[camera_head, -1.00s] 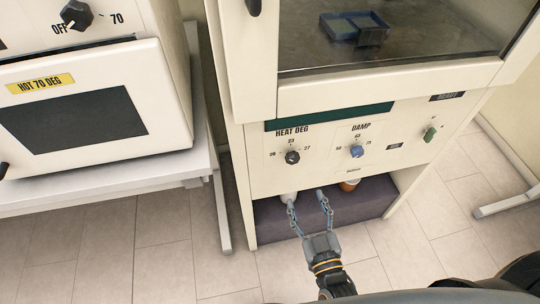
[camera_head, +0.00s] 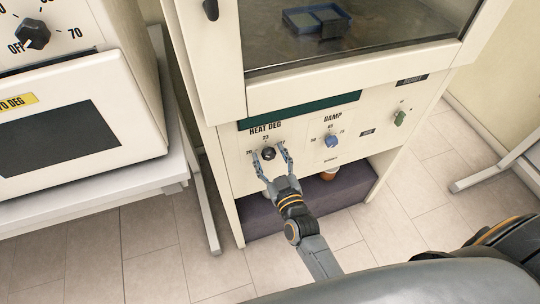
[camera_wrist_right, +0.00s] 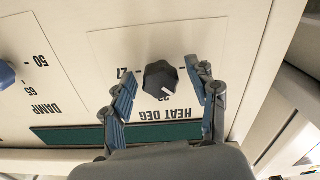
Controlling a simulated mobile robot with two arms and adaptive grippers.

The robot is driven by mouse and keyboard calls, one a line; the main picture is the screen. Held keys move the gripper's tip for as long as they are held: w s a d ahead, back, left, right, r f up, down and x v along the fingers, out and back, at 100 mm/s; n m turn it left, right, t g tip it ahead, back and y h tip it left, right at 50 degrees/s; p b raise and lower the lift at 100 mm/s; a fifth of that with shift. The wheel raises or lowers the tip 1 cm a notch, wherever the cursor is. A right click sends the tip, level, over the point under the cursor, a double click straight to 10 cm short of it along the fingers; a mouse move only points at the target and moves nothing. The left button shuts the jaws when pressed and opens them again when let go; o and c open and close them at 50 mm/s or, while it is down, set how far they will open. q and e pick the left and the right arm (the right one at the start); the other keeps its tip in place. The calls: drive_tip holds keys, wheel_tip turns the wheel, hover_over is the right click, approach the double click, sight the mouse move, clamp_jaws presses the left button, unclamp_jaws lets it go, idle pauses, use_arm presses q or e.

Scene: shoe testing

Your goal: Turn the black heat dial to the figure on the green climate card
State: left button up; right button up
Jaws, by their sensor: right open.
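The black heat dial (camera_head: 268,154) sits on the cream panel under the HEAT DEG label, with figures around it. In the right wrist view the dial (camera_wrist_right: 160,76) appears upside down, its white mark pointing roughly toward the 23. My right gripper (camera_head: 269,152) is open, with one finger on each side of the dial; I cannot tell whether they touch it. A dark green strip (camera_head: 305,110) runs above the label; I read no figure on it and cannot tell whether it is the climate card. My left gripper is not in view.
A blue DAMP dial (camera_head: 331,141) and a green knob (camera_head: 400,118) are to the right on the same panel. A glass-fronted chamber above holds a blue tray (camera_head: 316,20). A white oven (camera_head: 70,120) stands at left on a bench. Below the panel is an open recess.

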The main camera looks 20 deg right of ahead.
drive_tip(key=shift+c, duration=0.5)
drive_tip(key=c, duration=1.1)
drive_tip(key=m+p, duration=0.1)
drive_tip(key=m, duration=0.2)
drive_tip(key=shift+r+m, duration=0.1)
drive_tip(key=shift+m, duration=0.3)
drive_tip(key=m+p, duration=0.1)
drive_tip(key=m, duration=0.3)
drive_tip(key=shift+m, duration=0.4)
